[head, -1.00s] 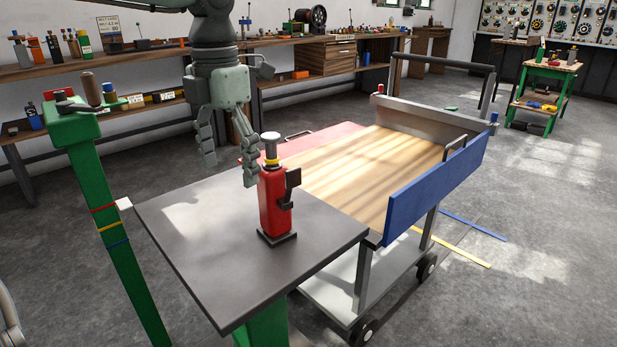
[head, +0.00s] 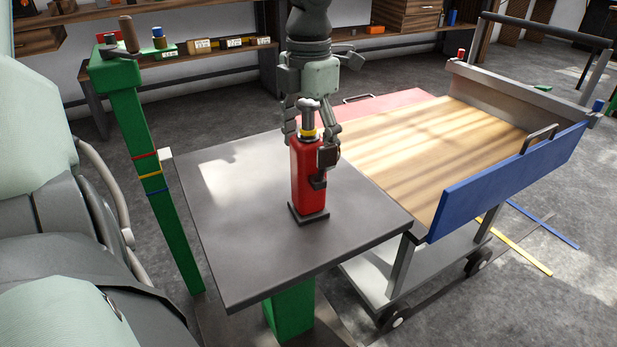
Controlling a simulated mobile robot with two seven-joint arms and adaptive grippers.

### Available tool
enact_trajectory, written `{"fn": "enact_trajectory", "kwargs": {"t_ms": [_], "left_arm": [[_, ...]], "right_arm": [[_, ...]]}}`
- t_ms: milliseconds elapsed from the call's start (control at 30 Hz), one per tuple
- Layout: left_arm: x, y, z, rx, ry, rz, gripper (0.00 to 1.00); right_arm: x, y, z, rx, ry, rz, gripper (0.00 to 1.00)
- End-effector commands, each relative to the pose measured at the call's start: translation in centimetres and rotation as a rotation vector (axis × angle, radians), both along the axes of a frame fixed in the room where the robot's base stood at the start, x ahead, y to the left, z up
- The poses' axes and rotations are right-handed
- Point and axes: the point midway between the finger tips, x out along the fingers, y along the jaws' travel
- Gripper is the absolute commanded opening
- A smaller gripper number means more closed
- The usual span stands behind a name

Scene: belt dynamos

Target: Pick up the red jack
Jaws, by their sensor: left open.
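The red jack (head: 308,180) stands upright on the dark grey top of a green-legged table (head: 240,245). It has a black square base, a yellow band, a grey cap and a dark fitting on its right side. My left gripper (head: 312,138) comes down from above and behind the jack, fingers pointing down. Its fingers are apart, one on each side of the jack's upper part, and the jack hides part of them. I cannot tell whether they touch it. My right gripper is not in view.
A wooden-topped cart (head: 410,150) with a blue side board (head: 510,180) and a red panel stands close behind and right of the table. A green post (head: 150,175) stands at the table's left. The tabletop around the jack is clear.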

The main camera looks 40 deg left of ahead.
Motion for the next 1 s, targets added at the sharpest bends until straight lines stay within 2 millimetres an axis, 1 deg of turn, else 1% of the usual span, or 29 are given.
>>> {"fn": "enact_trajectory", "kwargs": {"t_ms": [33,100,333,900,967,1000], "left_arm": [[-0.03,-0.03,-0.56,-0.001,0.001,-0.001,0.78],[-0.04,-0.04,-0.93,-0.001,0.001,-0.001,0.78],[0.00,-0.02,-1.00,0.000,-0.001,-0.001,0.78],[0.02,-0.02,-0.96,0.000,-0.001,0.000,0.08],[0.02,-0.02,-0.96,0.000,-0.001,0.000,0.00],[0.01,-0.02,-0.96,0.000,-0.001,0.000,0.00]], "right_arm": [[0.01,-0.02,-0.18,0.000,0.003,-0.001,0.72],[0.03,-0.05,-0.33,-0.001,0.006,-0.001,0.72],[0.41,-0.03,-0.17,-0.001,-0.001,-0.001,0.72],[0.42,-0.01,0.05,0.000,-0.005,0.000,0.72],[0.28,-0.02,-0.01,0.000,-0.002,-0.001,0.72],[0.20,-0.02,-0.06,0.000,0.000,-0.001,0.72]]}}
